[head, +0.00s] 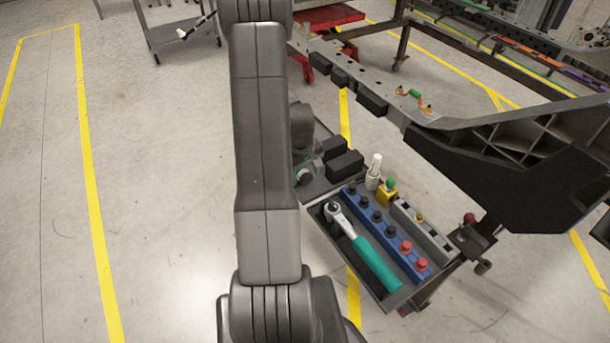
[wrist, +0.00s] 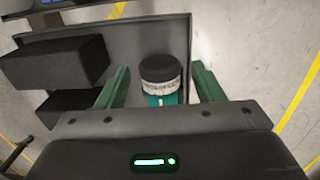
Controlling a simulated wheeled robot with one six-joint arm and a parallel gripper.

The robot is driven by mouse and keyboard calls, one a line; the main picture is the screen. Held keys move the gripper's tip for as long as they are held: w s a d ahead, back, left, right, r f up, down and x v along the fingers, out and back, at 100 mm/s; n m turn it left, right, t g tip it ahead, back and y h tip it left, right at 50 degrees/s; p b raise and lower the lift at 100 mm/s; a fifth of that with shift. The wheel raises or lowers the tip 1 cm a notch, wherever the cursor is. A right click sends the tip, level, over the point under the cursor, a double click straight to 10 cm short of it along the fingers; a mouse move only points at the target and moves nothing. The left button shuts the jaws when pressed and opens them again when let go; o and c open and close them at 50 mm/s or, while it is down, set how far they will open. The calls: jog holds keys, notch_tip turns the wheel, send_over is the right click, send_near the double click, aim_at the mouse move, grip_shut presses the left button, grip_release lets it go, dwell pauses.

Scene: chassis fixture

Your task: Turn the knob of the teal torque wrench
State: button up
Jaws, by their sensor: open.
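In the wrist view, a teal cylinder with a black cap and a white band of printed marks (wrist: 160,80) shows end-on; it looks like the knob end of the teal torque wrench. My gripper (wrist: 160,70) is open, with one green finger on each side of it and a visible gap on both sides. In the head view my arm hides most of this spot. A teal-handled ratchet wrench (head: 375,262) lies in the grey tray (head: 378,300), its silver head toward the upper left.
Black blocks (wrist: 55,60) stand just left of the knob in the wrist view. The large dark chassis part (head: 500,180) rises at right. Floor at left is clear.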

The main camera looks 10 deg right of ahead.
jog(key=shift+f, duration=0.45)
jog(key=c, duration=1)
jog(key=shift+o, duration=0.2)
jog(key=h+b, duration=0.1)
jog(key=b, duration=0.2)
jog(key=shift+f+b, duration=0.35)
jog(key=shift+b, duration=0.05)
jog(key=shift+t+b, duration=0.3)
jog(key=shift+b, duration=0.2)
jog(key=h+b, duration=0.1)
jog(key=b, duration=0.3)
jog(key=shift+a, duration=0.15)
jog(key=shift+s+r+h+b, duration=0.1)
jog(key=shift+r+h+b, duration=0.15)
jog(key=shift+h+b, duration=0.25)
